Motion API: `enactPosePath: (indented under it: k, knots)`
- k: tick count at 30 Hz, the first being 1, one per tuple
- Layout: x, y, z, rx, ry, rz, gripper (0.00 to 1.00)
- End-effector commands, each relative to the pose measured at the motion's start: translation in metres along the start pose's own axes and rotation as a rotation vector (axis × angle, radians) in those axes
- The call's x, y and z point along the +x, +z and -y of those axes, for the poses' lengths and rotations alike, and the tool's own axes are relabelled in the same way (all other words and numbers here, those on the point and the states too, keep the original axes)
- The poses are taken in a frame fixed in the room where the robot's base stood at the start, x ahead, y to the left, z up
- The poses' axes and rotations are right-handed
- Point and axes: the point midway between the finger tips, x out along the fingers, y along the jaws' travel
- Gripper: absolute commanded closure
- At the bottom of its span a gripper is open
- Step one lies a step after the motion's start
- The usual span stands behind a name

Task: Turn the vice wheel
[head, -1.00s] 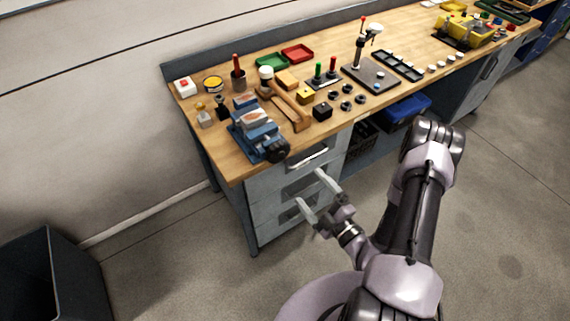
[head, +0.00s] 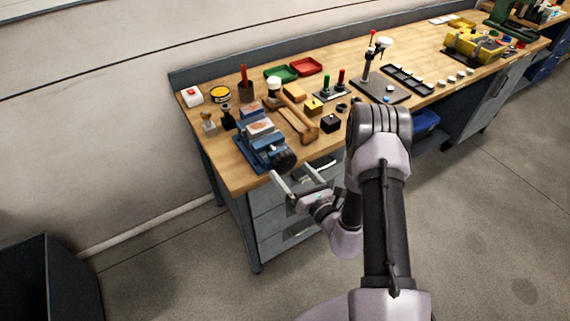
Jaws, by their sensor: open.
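The blue vice (head: 262,143) sits at the front left part of the wooden workbench. Its dark wheel (head: 285,160) faces the front edge, at the near end of the vice. My gripper (head: 290,177) is open and empty, with its two pale fingers spread just in front of and below the wheel. The left finger tip appears close to the wheel in the picture; I cannot tell whether it touches. No part of the wheel is clearly hidden by the fingers.
A wooden clamp-like piece (head: 297,121) and a black block (head: 330,123) lie right of the vice. Red (head: 306,66) and green (head: 281,73) trays stand behind. Drawers (head: 270,222) are below the bench edge. A dark bin (head: 62,280) stands on the floor at left.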

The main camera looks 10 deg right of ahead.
Motion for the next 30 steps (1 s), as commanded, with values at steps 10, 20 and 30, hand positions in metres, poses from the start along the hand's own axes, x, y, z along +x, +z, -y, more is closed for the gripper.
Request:
enactPosePath:
  k: [10, 20, 30]
  knots:
    - [0.046, 0.000, 0.000, 0.001, -0.001, 0.000, 0.03]
    - [0.047, 0.000, 0.001, 0.002, -0.002, 0.000, 0.19]
    - [0.046, 0.000, 0.001, 0.005, -0.002, -0.001, 0.66]
